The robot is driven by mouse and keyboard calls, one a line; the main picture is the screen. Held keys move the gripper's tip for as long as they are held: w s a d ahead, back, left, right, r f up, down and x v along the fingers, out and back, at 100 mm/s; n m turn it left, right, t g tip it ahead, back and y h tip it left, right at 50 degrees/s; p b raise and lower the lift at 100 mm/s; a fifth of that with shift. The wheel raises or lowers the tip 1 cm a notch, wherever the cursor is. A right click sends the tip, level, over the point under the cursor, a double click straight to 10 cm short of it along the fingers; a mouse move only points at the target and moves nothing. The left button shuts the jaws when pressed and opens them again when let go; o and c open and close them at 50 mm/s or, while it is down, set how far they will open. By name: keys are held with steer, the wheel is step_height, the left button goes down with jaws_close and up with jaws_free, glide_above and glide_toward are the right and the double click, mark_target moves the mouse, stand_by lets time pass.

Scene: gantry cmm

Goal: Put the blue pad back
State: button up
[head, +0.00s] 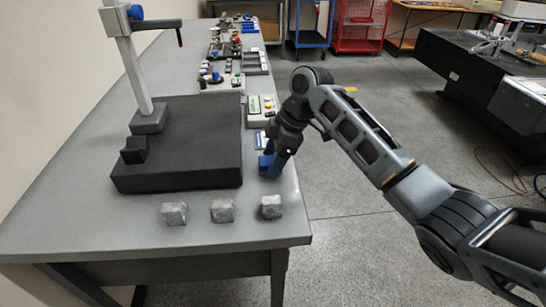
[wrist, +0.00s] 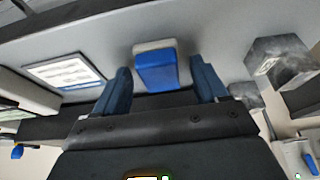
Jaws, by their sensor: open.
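The blue pad (wrist: 156,72), a small bright blue block with a pale end, lies on the grey bench top in the wrist view. It shows between the two dark blue fingers of my gripper (wrist: 160,66), with a gap on each side. In the head view my gripper (head: 273,170) points down low over the bench's right edge, beside the black slab. A bright blue patch beside the fingers there may be the pad, but the fingers partly hide it. My gripper is open and holds nothing.
Several rough grey blocks (head: 222,210) stand along the bench front; one also shows in the wrist view (wrist: 280,62). The black slab (head: 180,178) carries a tall stand (head: 140,80). A white-and-blue card (wrist: 66,72) lies near the pad. Small devices (head: 262,109) line the bench behind.

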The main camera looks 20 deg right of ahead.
steer(key=v, duration=1.2)
steer(key=shift+b, duration=0.4)
steer(key=shift+r, duration=0.1)
